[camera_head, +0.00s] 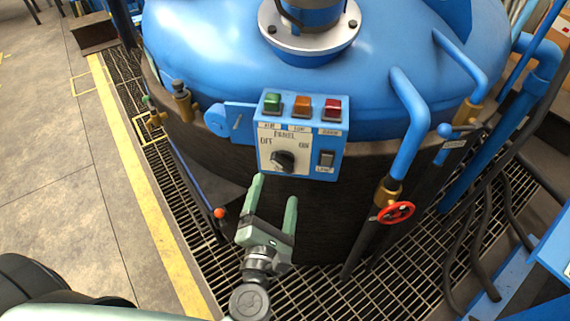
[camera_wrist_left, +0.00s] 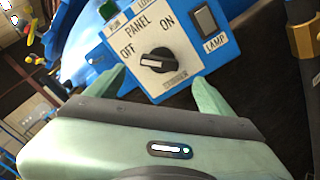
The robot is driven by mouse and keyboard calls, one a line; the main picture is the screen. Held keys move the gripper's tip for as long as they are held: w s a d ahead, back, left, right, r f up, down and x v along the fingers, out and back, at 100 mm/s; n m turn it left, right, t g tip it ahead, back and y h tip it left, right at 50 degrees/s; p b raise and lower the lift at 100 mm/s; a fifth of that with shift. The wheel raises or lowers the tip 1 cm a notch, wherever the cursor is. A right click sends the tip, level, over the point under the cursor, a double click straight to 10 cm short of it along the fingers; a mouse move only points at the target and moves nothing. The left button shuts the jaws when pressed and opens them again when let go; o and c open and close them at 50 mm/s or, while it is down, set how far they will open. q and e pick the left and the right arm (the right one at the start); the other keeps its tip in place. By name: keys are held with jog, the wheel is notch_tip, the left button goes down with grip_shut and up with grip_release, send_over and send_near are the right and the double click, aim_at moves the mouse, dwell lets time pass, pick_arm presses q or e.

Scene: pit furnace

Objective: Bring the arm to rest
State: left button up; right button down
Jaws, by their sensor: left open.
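My left gripper (camera_head: 275,198) is open and empty, with its two pale green fingers apart, just below and in front of the control panel (camera_head: 272,165). In the left wrist view the fingers (camera_wrist_left: 163,90) stand on either side of the black rotary knob (camera_wrist_left: 157,61), which sits beyond them on the panel between the OFF and ON labels. A gap between fingers and knob seems to show, but its size is hard to tell. The knob also shows in the head view (camera_head: 283,160). My right gripper is not in view.
The panel has green, orange and red buttons and a lamp switch (camera_head: 326,159). Behind it stands the big blue furnace (camera_head: 200,45). A blue pipe with a red valve wheel (camera_head: 396,213) is at the right. A floor grating (camera_head: 330,295) surrounds the furnace; open floor (camera_head: 60,170) lies left.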

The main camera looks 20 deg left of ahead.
pick_arm(q)
jog(key=s+d+f+m+g+h, duration=0.25)
jog(key=f+m, duration=0.35)
jog(key=f, duration=0.5)
jog(key=s+d+f+m+g+h, duration=0.1)
jog(key=s+f+m+g, duration=0.15)
jog(key=f+m, duration=0.6)
jog(key=s+d+f+m+g+h, duration=0.2)
jog(key=s+f+m, duration=0.15)
jog(key=f, duration=0.95)
jog(key=s+a+f+m+g+y, duration=0.1)
jog(key=s+a+f+m+g, duration=0.4)
jog(key=s+f, duration=0.5)
jog(key=s+a+f+m+g+y, duration=0.2)
jog(key=s+a+f+m, duration=0.6)
jog(key=s, duration=0.8)
notch_tip(320, 180, down, 3)
jog(key=a+g, duration=0.1)
jog(key=g, duration=0.1)
jog(key=shift+s+a+f+g, duration=0.15)
jog(key=shift+a+f+g, duration=0.05)
jog(key=shift+a+g, duration=0.2)
